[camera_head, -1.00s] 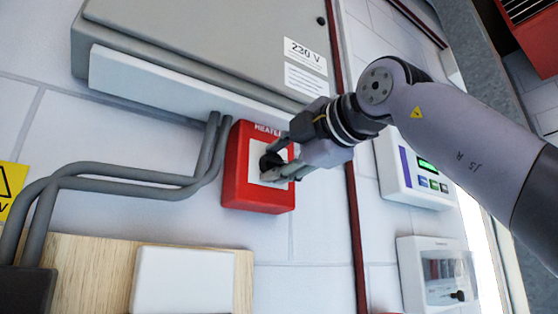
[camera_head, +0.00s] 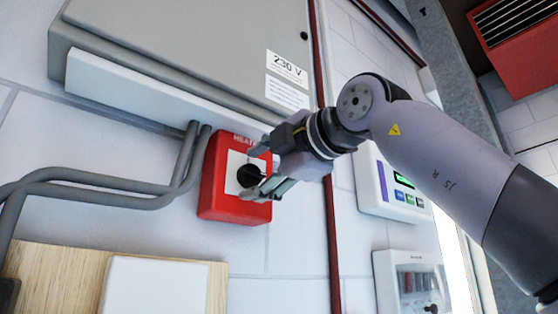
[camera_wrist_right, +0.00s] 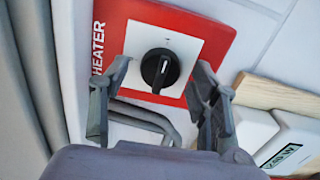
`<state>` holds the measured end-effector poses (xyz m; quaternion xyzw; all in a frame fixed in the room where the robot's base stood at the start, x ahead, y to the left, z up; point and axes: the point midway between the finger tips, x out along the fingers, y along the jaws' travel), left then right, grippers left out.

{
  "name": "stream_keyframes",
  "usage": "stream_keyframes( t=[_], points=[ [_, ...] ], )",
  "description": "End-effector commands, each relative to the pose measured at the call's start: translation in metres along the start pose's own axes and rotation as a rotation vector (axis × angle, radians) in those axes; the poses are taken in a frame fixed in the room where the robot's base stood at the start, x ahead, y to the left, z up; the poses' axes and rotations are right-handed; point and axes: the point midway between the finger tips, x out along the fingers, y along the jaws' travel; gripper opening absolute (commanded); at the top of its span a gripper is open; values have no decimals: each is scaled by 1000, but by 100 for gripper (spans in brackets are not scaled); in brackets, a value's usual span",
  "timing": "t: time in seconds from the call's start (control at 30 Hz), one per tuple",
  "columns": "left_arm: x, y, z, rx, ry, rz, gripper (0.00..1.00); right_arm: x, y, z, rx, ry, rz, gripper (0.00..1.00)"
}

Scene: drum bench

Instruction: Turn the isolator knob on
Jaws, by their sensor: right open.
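The isolator is a red box (camera_head: 222,204) marked HEATER on the white tiled wall, with a black knob (camera_head: 249,176) on a pale square plate (camera_head: 233,163). In the right wrist view the knob (camera_wrist_right: 160,70) has a white mark pointing to the picture's top, along the reading direction of HEATER. My right gripper (camera_head: 270,168) is in front of the box from the right. Its fingers are open, one on each side of the knob in the right wrist view (camera_wrist_right: 163,76), with visible gaps. Contact cannot be seen. My left gripper is not in view.
A grey cabinet (camera_head: 190,50) with a 230 V label juts out above the box. Grey conduits (camera_head: 100,188) run left of it. A wooden board (camera_head: 60,262) with a white cover is below. A white panel with a green display (camera_head: 372,185) is at right.

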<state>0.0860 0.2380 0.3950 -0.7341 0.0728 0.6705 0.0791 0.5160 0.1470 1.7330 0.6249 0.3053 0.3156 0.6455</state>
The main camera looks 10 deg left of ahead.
Motion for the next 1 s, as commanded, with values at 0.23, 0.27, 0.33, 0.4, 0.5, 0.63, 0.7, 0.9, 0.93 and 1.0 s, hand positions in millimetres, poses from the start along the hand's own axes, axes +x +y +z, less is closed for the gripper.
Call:
stream_keyframes(
  t=[0.23,0.27,0.33,0.4,0.5,0.63,0.7,0.9,0.93,1.0],
  points=[
    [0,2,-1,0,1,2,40,-30,0,1,-4,-2,1,56],
    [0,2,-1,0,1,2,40,-37,1,2,-3,-2,3,56],
    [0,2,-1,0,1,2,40,-50,0,2,-3,-2,2,56],
    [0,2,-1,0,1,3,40,-63,0,2,-2,-3,2,56],
    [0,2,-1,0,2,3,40,-83,0,2,-2,-3,2,56],
    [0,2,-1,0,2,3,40,-102,0,0,-1,-1,0,56],
    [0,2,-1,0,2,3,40,-109,0,1,-1,-2,0,56],
    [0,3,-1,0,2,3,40,-116,-1,0,-1,-1,-2,56],
    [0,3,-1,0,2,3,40,-116,-1,0,0,-1,-2,56],
    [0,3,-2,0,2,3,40,-116,-1,0,0,-1,-2,56]
  ],
)
